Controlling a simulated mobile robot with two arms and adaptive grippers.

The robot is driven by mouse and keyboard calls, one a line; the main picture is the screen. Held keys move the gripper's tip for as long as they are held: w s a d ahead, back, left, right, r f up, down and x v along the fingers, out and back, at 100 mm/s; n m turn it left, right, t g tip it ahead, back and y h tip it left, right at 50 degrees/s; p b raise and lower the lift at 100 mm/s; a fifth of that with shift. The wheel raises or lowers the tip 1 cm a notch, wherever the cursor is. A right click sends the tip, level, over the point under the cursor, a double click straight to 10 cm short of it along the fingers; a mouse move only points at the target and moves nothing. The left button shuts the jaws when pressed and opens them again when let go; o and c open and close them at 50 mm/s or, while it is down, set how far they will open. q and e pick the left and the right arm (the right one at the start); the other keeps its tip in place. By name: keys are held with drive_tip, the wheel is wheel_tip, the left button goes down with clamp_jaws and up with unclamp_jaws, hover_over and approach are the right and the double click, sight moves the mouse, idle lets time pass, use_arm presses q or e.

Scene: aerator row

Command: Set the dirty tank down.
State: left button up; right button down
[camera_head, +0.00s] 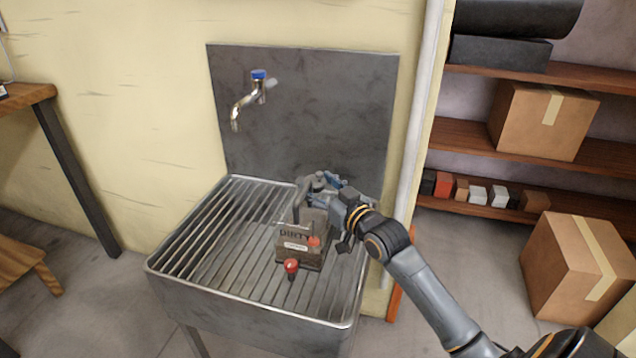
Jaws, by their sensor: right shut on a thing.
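The dirty tank (291,249) is a small grey-brown box marked "DIRTY", with a red knob (291,266) at its lower front. It is upright at the right part of the slatted metal sink rack (215,245). I cannot tell whether its base touches the slats. My right gripper (318,190) is at the top of the tank, shut on its upper handle part. The fingers partly hide the handle. My left gripper is not in view.
A tap (241,104) with a blue top sticks out from the grey backplate (330,110) above the rack. The rack's left side is bare. Shelves (480,141) with boxes stand at right, and a cardboard box (570,268) is on the floor. A wooden table (28,95) is at left.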

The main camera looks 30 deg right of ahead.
drive_tip(key=shift+r, duration=0.3)
drive_tip(key=c, duration=0.6)
unclamp_jaws()
drive_tip(key=shift+f, duration=0.3)
drive_tip(key=o, duration=0.3)
drive_tip(key=shift+s, duration=0.1)
drive_tip(key=s, duration=0.4)
drive_tip(key=shift+s+p, duration=0.1)
drive_tip(key=shift+p, duration=0.25)
use_arm(q)
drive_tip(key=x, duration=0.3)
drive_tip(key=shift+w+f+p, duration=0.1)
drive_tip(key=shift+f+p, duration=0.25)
drive_tip(key=shift+p, duration=0.05)
use_arm(e)
drive_tip(key=s, duration=0.7)
drive_tip(key=shift+s+d+r, duration=0.15)
drive_tip(key=shift+s+d, duration=0.05)
drive_tip(key=shift+s, duration=0.15)
